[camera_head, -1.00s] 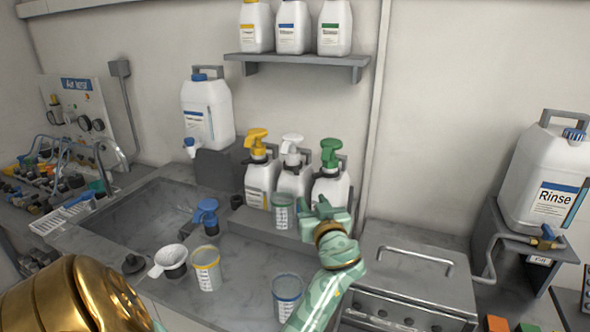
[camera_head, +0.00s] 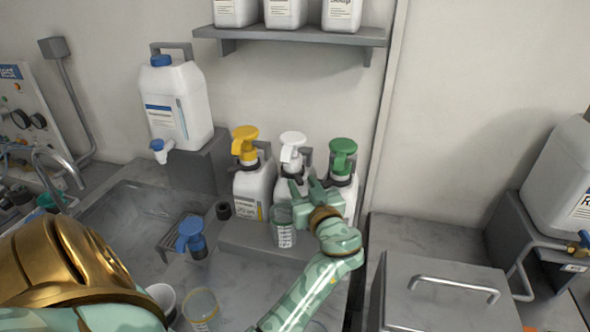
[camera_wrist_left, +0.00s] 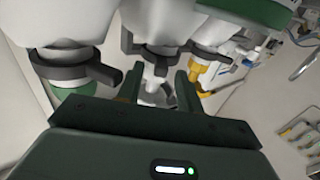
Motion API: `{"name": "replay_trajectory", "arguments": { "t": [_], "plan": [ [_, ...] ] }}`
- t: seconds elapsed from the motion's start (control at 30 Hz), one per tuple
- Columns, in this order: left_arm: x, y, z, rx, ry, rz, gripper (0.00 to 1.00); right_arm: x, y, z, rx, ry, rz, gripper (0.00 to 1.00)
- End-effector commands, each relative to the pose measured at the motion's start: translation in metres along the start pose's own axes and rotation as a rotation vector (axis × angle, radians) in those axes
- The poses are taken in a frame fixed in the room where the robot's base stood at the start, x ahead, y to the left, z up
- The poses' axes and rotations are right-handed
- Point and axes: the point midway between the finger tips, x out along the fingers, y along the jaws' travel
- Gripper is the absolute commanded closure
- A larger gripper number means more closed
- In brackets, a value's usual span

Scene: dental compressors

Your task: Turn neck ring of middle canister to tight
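The middle canister (camera_head: 287,184) is white with a white pump head (camera_head: 292,146) and stands between the yellow-pump canister (camera_head: 253,190) and the green-pump canister (camera_head: 343,187). My left gripper (camera_head: 304,187) is in front of the middle canister and hides part of it. In the left wrist view, where the scene looks inverted, the open fingers (camera_wrist_left: 160,78) lie either side of the white pump's neck, near the dark neck ring (camera_wrist_left: 158,54) with its side lever. I cannot tell whether they touch it. My right gripper is not in view.
A blue-capped jug (camera_head: 175,105) stands behind the sink at left. A shelf (camera_head: 290,36) hangs above; a steel box (camera_head: 445,290) stands at right.

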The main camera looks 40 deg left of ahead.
Motion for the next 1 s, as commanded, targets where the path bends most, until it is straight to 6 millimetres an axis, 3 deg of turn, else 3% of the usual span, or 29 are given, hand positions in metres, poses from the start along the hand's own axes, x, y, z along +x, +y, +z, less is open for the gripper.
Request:
{"name": "replay_trajectory", "arguments": {
  "t": [0.4,0.43,0.57,1.0],
  "plan": [
    [-0.0043,-0.0005,0.0007,0.001,0.0,-0.003,0.64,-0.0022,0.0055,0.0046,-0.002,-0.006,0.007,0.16],
    [-0.0042,-0.0005,0.0007,0.001,0.0,-0.003,0.66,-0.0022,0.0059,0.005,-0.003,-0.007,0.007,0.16],
    [-0.0041,-0.0005,0.0005,0.001,0.0,-0.003,1.0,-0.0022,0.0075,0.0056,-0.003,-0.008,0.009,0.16],
    [-0.0038,-0.006,-0.0002,0.001,0.002,0.055,1.0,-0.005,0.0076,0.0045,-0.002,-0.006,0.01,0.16]
  ]
}}
